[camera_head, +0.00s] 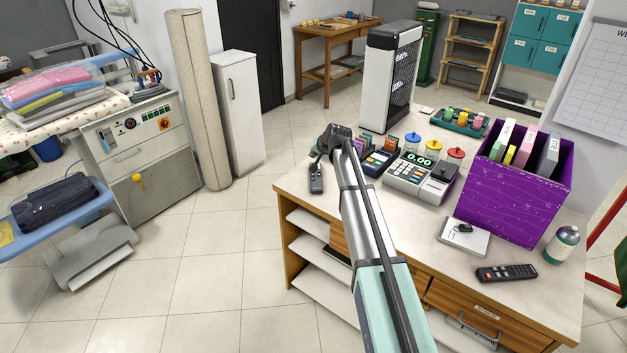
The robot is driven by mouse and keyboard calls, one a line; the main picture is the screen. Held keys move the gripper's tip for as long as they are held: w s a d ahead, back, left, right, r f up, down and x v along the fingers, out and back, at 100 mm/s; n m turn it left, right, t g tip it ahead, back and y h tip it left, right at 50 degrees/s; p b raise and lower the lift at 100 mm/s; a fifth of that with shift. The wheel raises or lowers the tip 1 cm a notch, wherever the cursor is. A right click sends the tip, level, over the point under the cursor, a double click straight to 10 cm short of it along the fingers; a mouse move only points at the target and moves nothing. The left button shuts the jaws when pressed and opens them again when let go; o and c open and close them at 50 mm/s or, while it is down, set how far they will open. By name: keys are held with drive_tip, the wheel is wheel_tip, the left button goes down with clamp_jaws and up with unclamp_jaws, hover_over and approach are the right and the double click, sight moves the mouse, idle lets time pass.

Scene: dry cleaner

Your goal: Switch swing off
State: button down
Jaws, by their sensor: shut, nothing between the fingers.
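A white tower appliance (391,78) with a dark front grille stands upright at the counter's back left; no swing control or swing motion can be made out on it. A second black remote (507,273) with several buttons and a red one lies at the front right.
The counter (400,221) also holds a cash register (420,178), a card terminal, colour-lidded jars, a purple file box (513,196), a notepad with keys (464,236) and a spray bottle (562,245). Floor is clear to the left, before a white cabinet (239,112).

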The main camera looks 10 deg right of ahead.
sight(314, 179)
drive_tip(key=shift+f+b, duration=1.75)
drive_tip(key=shift+f, duration=2.5)
drive_tip(key=shift+f, duration=0.1)
drive_tip(key=shift+f+b, duration=0.3)
drive_tip(key=shift+f, duration=0.05)
drive_tip(key=shift+f, duration=0.35)
drive_tip(key=shift+r, duration=0.8)
drive_tip(key=shift+r, duration=0.1)
drive_tip(key=shift+r+p, duration=1.1)
drive_tip(key=shift+r, duration=1.35)
